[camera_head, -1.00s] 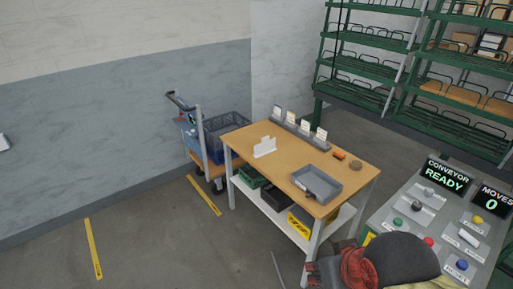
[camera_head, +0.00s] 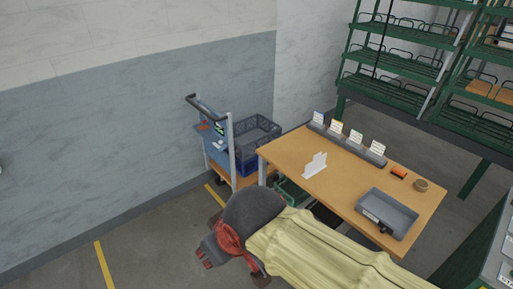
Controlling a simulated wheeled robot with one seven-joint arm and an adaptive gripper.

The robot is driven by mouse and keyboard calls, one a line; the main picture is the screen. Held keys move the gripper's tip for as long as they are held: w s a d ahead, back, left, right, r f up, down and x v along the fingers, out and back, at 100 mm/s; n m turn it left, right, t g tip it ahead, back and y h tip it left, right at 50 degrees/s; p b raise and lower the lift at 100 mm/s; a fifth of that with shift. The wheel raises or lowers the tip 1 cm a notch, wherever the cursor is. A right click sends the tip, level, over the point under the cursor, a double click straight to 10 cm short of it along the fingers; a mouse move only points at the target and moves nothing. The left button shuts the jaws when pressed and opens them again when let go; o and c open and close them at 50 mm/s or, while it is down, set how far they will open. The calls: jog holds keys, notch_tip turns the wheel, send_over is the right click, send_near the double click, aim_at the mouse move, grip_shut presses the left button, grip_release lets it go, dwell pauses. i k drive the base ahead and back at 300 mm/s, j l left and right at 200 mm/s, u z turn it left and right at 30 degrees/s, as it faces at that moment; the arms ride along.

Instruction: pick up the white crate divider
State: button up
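The white crate divider (camera_head: 314,168) stands upright on the left part of the wooden table (camera_head: 345,185). It is a thin white piece with a stepped outline, and nothing touches it but the tabletop. My arm, in a pale yellow sleeve with a dark grey rounded joint and red band, crosses the bottom of the view in front of the table. My gripper (camera_head: 207,256) shows only in part at the arm's left end, low and left of the table, apart from the divider. Its fingers are too hidden to tell their opening.
A grey tray (camera_head: 375,212) with a dark item lies at the table's right front. A card rack (camera_head: 346,142) lines the back edge, near an orange item (camera_head: 398,172) and a round brown item (camera_head: 421,185). A trolley (camera_head: 230,150) with a crate stands left. Green shelving (camera_head: 410,60) stands behind.

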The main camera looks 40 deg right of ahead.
aim_at(318, 164)
jog(key=i+j+z, duration=0.1)
jog(key=i+z, duration=0.25)
jog(key=i, duration=0.15)
jog(key=i+j+z, duration=0.2)
jog(key=i+z, duration=0.2)
jog(key=i+j+z, duration=0.55)
jog(key=z, duration=0.2)
jog(key=i+j+z, duration=0.85)
jog(key=j+z, duration=0.3)
jog(key=i+l, duration=0.1)
jog(key=i+z, duration=0.05)
